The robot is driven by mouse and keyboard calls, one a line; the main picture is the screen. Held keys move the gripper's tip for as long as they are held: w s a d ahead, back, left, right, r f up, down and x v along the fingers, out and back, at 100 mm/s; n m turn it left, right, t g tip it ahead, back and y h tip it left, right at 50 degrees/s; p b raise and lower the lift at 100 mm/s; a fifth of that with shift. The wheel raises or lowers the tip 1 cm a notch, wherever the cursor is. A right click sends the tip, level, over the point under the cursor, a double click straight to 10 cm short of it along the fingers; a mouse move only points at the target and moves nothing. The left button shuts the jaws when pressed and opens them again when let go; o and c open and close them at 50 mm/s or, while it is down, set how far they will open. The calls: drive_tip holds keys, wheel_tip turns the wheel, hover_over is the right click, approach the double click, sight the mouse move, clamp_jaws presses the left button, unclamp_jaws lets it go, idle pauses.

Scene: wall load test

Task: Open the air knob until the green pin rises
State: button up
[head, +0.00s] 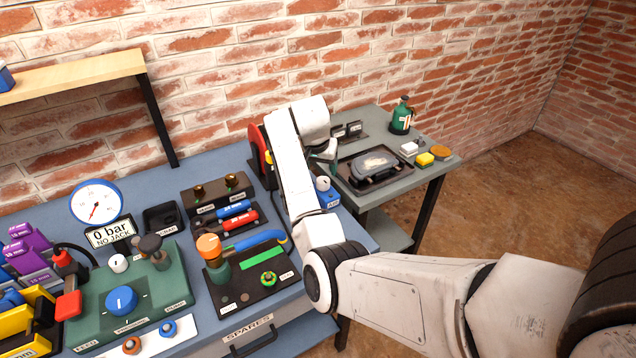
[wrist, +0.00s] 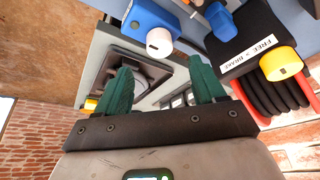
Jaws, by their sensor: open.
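The air knob (head: 323,183) is a white round knob on a small blue box (head: 329,199) labelled AIR, at the right end of the blue bench. In the wrist view the white knob (wrist: 160,42) sticks out from the blue box (wrist: 138,20), just beyond the fingertips. My gripper (wrist: 160,80) has two green fingers spread apart with nothing between them; the knob is apart from both. In the head view my gripper (head: 327,156) is above and behind the box, partly hidden by my wrist. I cannot make out a green pin in either view.
A grey side table (head: 425,170) holds a black tray and a green bottle (head: 402,116). A gauge (head: 96,202) stands left.

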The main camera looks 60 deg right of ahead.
sight(323, 180)
drive_tip(key=x, duration=0.8)
drive_tip(key=shift+d+f, duration=0.1)
drive_tip(key=shift+d, duration=0.05)
drive_tip(key=c, duration=1.1)
drive_tip(key=shift+o, duration=0.2)
